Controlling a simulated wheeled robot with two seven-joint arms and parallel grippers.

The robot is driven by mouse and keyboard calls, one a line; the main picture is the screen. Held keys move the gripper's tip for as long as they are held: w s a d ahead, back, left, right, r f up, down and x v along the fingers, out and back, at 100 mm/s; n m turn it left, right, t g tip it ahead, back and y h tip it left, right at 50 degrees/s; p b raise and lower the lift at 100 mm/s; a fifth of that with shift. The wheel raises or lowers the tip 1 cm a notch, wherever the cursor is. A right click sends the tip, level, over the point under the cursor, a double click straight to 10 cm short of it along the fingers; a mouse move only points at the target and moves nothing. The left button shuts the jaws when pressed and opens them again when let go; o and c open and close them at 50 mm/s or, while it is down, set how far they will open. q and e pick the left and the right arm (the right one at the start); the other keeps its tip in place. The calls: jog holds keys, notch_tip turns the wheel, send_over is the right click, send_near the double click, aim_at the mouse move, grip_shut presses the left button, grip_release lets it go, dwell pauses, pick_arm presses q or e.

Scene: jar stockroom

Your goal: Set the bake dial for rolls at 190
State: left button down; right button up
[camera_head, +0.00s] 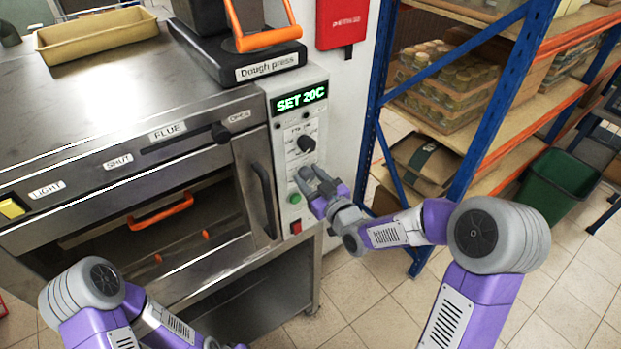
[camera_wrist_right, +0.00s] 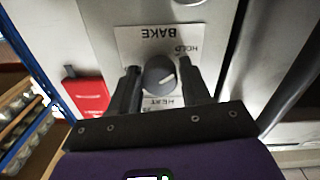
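The oven's control panel (camera_head: 319,115) is in the head view, with a green display (camera_head: 300,97) reading "SET 20C". A black dial (camera_head: 306,143) sits below the display. My right gripper (camera_head: 309,175) is at the panel below that dial, fingers spread and covering part of the panel. In the right wrist view, a dark knob (camera_wrist_right: 160,75) shows between the two fingers, on a white plate (camera_wrist_right: 128,40) with upside-down words BAKE, HOLD and HEAT. I cannot tell whether the fingers touch it. My left arm is at the bottom left; its gripper (camera_head: 228,346) barely shows.
A green button (camera_head: 295,198) and red switch (camera_head: 296,227) are low on the panel. A dough press (camera_head: 240,55) stands on top. A blue-and-orange shelf (camera_head: 515,75) with jars is right.

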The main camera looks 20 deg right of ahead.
jog(key=c, duration=0.7)
jog(key=shift+o, duration=0.2)
jog(key=shift+f+m+b, duration=0.1)
jog(key=shift+m+b, duration=0.95)
jog(key=shift+m, duration=0.25)
jog(key=m+b, duration=0.1)
jog(key=m, duration=0.1)
jog(key=shift+m, duration=0.3)
jog(key=m+b, duration=0.1)
jog(key=m, duration=0.2)
jog(key=shift+m+b, duration=0.3)
jog(key=m, duration=0.4)
jog(key=shift+m+g, duration=0.3)
